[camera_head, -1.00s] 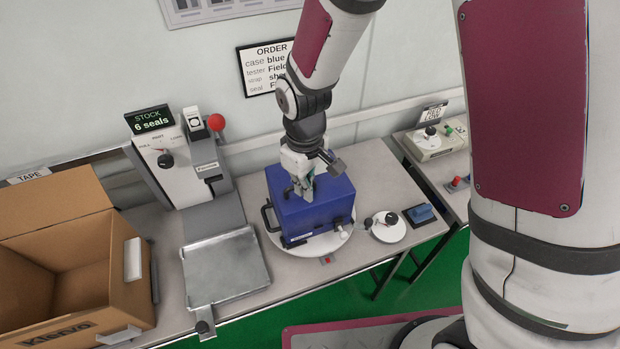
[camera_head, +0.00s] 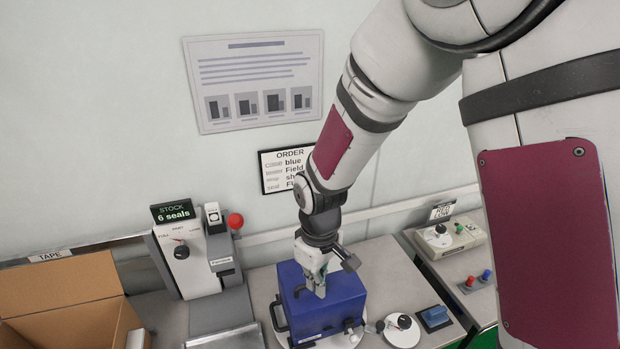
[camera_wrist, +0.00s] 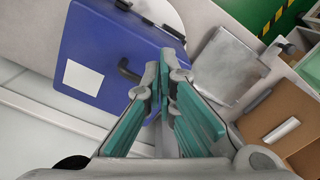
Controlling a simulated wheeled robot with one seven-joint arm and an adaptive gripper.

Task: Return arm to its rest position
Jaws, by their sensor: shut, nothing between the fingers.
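My gripper (camera_head: 319,288) is shut and empty, over the top of a blue case (camera_head: 346,302) in the head view. In the wrist view the teal-sided fingers of my gripper (camera_wrist: 166,80) are together, near the dark handle on the edge of the blue case (camera_wrist: 110,45). I cannot tell whether the fingertips touch the case. My arm (camera_head: 345,140) comes down to it from the upper right. The blue case sits on a round white plate on the bench.
A seal machine (camera_head: 185,262) with a red knob and a metal tray stands left of the case. A cardboard box (camera_head: 60,290) is at far left. A white dial (camera_head: 402,332) and blue block (camera_head: 434,317) lie right. A tester unit (camera_head: 450,236) is at back right.

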